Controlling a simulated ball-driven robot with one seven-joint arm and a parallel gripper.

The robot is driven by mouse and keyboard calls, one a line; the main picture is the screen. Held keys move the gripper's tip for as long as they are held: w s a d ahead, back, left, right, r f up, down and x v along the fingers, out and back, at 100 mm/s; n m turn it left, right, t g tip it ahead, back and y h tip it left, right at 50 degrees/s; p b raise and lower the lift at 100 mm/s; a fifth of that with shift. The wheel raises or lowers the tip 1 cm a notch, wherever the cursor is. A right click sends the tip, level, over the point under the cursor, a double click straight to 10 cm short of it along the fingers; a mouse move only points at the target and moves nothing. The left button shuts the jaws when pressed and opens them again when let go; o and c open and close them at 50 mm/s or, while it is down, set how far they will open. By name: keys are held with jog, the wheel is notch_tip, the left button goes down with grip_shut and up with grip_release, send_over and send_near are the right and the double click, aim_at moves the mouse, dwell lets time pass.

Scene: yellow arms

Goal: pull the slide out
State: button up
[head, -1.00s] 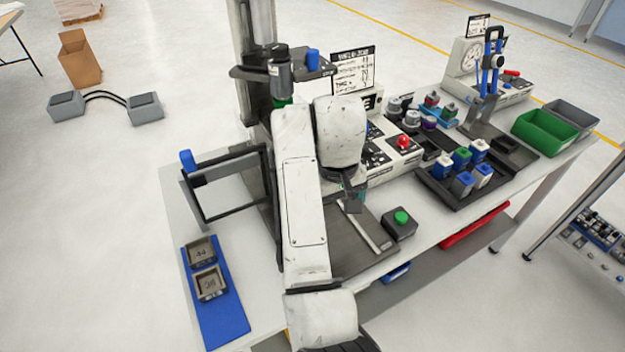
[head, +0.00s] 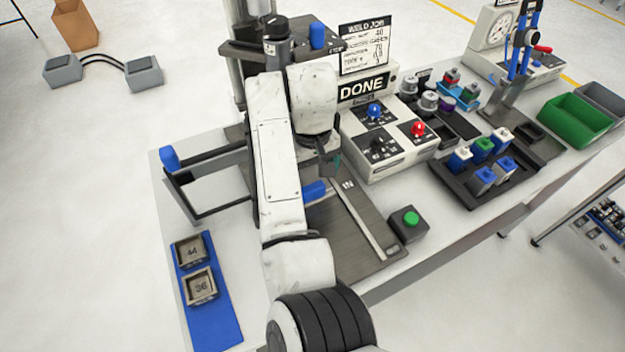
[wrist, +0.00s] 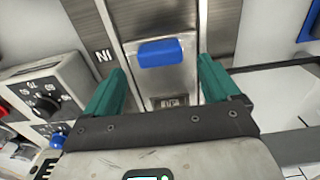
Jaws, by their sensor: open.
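The slide is a metal plate (wrist: 170,82) with a blue handle (wrist: 160,52) across it, lying in a channel marked IN in the wrist view. The blue handle also shows in the head view (head: 314,190), partly hidden behind my arm. My gripper (wrist: 160,68) is open, its two green fingers on either side of the handle in the picture, with gaps on both sides. I cannot tell whether the tips are level with the handle or above it. In the head view my gripper (head: 333,163) is over the slide channel, mostly covered by my arm.
A weld controller (head: 385,135) with a DONE display and knobs stands behind right. A green button box (head: 408,224) is right of the channel. A black frame (head: 205,180) and a blue mat (head: 215,320) with two square parts lie left. A dark tray (head: 490,175) stands right.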

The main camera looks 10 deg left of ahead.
aim_at(312, 184)
jog(key=shift+f, duration=1.9)
jog(key=shift+c, duration=0.3)
jog(key=c, duration=1.5)
jog(key=shift+o, duration=0.2)
jog(key=shift+s, duration=0.1)
